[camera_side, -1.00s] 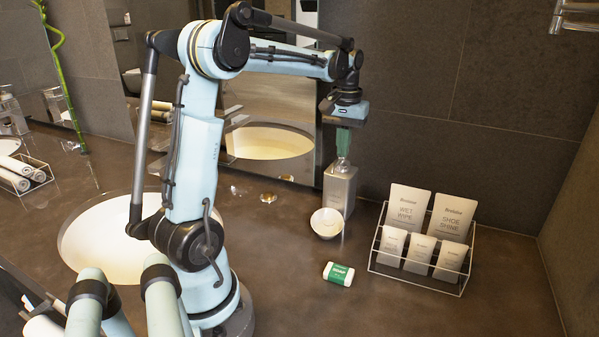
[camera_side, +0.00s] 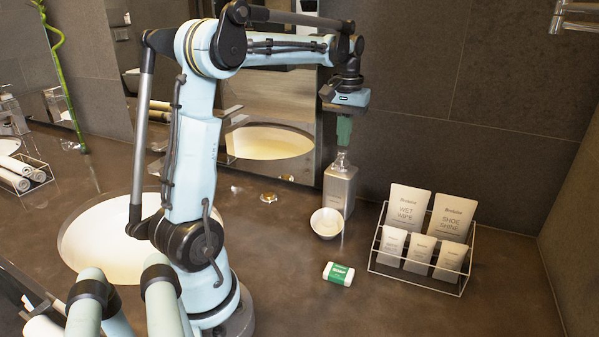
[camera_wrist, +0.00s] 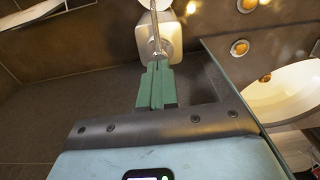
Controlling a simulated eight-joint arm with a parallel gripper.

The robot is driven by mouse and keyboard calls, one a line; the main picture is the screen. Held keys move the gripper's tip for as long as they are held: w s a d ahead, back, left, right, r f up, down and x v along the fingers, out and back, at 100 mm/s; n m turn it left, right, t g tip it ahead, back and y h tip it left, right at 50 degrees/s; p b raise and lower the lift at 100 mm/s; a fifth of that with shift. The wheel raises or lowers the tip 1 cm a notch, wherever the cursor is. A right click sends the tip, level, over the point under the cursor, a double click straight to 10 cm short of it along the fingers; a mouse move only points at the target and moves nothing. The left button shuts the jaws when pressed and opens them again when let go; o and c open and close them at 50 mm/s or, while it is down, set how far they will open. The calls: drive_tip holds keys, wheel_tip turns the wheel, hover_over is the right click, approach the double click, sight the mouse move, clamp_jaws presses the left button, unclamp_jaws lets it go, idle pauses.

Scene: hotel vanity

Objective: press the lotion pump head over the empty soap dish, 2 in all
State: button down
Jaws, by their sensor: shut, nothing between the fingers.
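The lotion bottle (camera_side: 339,188) is a grey, square-sided pump bottle standing upright by the back wall in the side view. Its pale shoulder also shows in the wrist view (camera_wrist: 171,42), with the thin pump spout running toward the top edge. The soap dish (camera_side: 327,223) is a small white round bowl in front of the bottle; whether it holds any lotion is too small to tell. My gripper (camera_side: 343,143) is shut and empty, its green fingers pointing down just above the pump head. In the wrist view the fingertips (camera_wrist: 158,66) partly cover the pump head.
A green-and-white soap bar (camera_side: 338,273) lies in front of the dish. A wire rack (camera_side: 417,268) with several packets stands to the right. The basin (camera_side: 105,240) is at left and a mirror (camera_side: 270,120) stands behind. The counter at the front right is clear.

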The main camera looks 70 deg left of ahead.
drive_tip(key=shift+f, duration=0.25)
drive_tip(key=shift+f, duration=1.2)
drive_tip(key=shift+r, duration=1.45)
wheel_tip(320, 180, up, 6)
idle(0.4)
drive_tip(key=shift+d, duration=0.1)
